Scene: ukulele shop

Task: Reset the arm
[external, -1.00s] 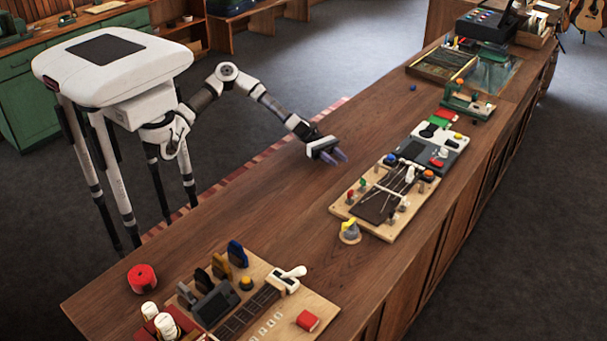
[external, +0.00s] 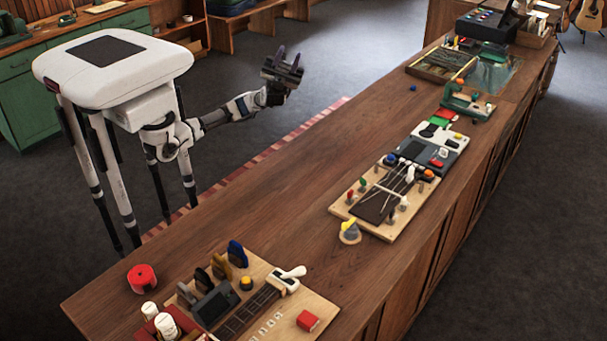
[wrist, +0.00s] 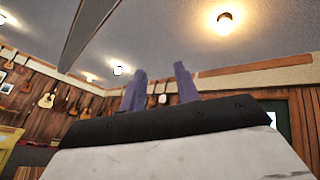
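The wrist camera looks up at the ceiling and the upper wall.
The long wooden counter (external: 290,190) lies in front of me, its middle bare. A ukulele board (external: 383,203), a yellow-topped knob (external: 349,231) and a green tool (external: 467,103) stand along it.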

